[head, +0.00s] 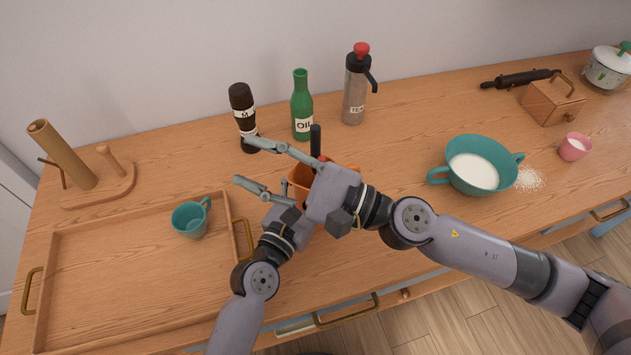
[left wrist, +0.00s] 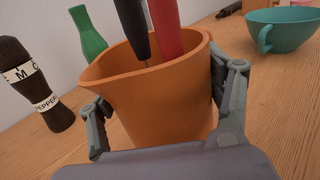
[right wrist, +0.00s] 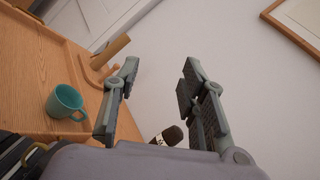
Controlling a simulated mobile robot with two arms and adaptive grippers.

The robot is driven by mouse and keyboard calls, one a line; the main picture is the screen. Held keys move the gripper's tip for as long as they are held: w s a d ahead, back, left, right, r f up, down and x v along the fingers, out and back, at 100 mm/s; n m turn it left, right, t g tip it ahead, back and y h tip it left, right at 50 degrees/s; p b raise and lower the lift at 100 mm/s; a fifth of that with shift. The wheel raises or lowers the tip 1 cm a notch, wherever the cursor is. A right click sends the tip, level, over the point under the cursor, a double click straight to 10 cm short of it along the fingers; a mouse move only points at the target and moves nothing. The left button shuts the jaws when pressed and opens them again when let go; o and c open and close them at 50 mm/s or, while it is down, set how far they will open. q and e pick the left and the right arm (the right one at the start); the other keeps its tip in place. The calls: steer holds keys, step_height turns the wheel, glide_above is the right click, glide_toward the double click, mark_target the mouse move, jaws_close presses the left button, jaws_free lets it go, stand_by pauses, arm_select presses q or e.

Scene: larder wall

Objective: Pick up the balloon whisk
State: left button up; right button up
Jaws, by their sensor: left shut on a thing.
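An orange jug (left wrist: 165,100) stands on the counter, with a black handle (left wrist: 132,25) and a red handle (left wrist: 165,28) rising out of it. Thin wire shows below the black handle; I cannot tell surely which tool is the balloon whisk. My left gripper (left wrist: 165,88) is shut on the jug, one finger on each side. In the head view the jug (head: 299,180) and the black handle (head: 316,140) show partly behind my right gripper (head: 244,161). My right gripper is open and empty, above the counter left of the jug, fingers pointing left; its fingers also show in the right wrist view (right wrist: 160,72).
The pepper mill (head: 243,115), oil bottle (head: 302,108) and tea flask (head: 355,90) stand behind the jug. A wooden tray (head: 130,290) with a teal cup (head: 190,220) is at left. A teal bowl (head: 437,178) of white contents stands right, beside spilled white grains (head: 530,179).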

mark_target(315, 151)
steer(key=s+d+f+m+t+h, duration=0.1)
steer(key=d+f+m+t+h, duration=0.35)
steer(key=d+m, duration=0.3)
steer(key=d+f+m+t+h, duration=0.3)
steer(key=d+m+t+h, duration=0.25)
steer(key=m, duration=0.35)
steer(key=shift+g+h, duration=0.3)
steer(key=x, duration=1.1)
steer(key=shift+w, duration=0.4)
steer(key=shift+c, duration=0.6)
jaws_close()
